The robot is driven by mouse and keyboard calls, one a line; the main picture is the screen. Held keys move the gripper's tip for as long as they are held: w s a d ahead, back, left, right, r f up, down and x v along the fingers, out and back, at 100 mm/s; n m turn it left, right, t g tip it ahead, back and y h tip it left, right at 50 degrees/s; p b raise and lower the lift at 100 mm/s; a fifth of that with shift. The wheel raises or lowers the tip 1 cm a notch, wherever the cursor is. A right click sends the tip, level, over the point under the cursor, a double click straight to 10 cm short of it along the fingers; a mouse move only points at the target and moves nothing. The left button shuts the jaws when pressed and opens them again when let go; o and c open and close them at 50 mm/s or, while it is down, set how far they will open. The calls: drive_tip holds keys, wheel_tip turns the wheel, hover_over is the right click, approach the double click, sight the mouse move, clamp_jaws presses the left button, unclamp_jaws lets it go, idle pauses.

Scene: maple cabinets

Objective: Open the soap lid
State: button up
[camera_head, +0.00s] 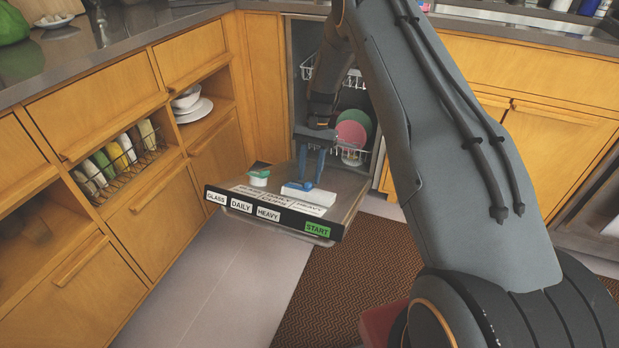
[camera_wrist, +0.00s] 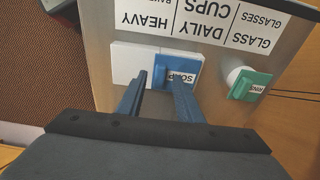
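The soap compartment is a white block (camera_head: 318,197) on the inner face of the lowered dishwasher door. In the wrist view, its blue lid (camera_wrist: 186,66), marked SOAP, lies over the right part of the white block (camera_wrist: 130,62) and looks closed. My gripper (camera_wrist: 157,76) has two blue fingers spread apart with nothing between them. They reach over the lid's near side, and the right finger covers part of its label. In the head view my gripper (camera_head: 309,182) points down at the block; whether it touches the lid I cannot tell.
A white rinse holder with a green cap (camera_wrist: 251,85) stands to the right of the lid in the wrist view, and left of the block in the head view (camera_head: 258,178). The open dishwasher door (camera_head: 347,195) carries printed labels. Racks with a pink plate (camera_head: 351,133) stand behind.

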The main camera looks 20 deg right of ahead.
drive_tip(key=shift+x, duration=0.85)
clamp_jaws()
